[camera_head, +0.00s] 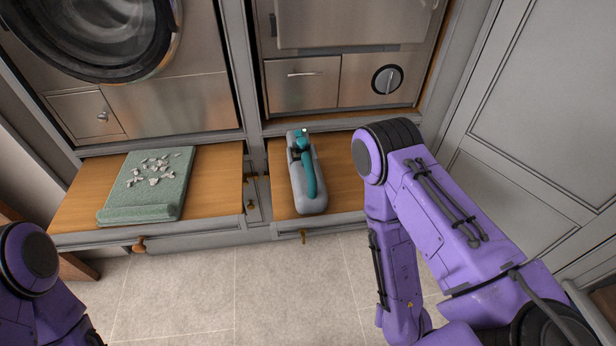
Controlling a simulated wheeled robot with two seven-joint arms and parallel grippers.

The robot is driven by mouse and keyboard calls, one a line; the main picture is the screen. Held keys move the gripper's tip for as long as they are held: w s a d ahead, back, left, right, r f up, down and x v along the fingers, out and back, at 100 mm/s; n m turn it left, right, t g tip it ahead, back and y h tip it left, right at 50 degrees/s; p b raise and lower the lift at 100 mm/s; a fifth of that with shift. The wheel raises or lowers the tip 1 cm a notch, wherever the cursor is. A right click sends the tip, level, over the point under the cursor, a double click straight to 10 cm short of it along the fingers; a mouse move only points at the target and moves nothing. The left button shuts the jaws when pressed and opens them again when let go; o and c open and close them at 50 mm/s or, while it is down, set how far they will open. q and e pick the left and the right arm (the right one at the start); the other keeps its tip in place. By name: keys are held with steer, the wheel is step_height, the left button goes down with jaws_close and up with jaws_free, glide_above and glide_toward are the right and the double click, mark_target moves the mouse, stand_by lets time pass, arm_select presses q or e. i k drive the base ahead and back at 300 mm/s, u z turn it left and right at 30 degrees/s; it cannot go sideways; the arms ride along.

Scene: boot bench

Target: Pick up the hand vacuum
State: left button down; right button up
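The hand vacuum (307,177) is grey with a teal handle along its top. It lies lengthwise on the right wooden bench top, with its rounded grey end near the front edge. My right arm's purple links stand just to its right, apart from it in the picture, and cover part of the bench. My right gripper is not visible. My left arm shows only as purple links in the lower left corner, and its gripper is out of view.
A green mat (148,190) with several grey-white fragments (155,168) lies on the left bench top (84,188). A washing machine and a metal-fronted appliance (304,82) stand behind. A grey cabinet (545,110) borders the right. Tiled floor (230,290) in front is clear.

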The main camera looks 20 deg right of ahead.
mark_target(310, 194)
steer(key=k, duration=1.25)
steer(key=z, duration=0.6)
steer(key=i, duration=1.55)
steer(key=u, duration=0.45)
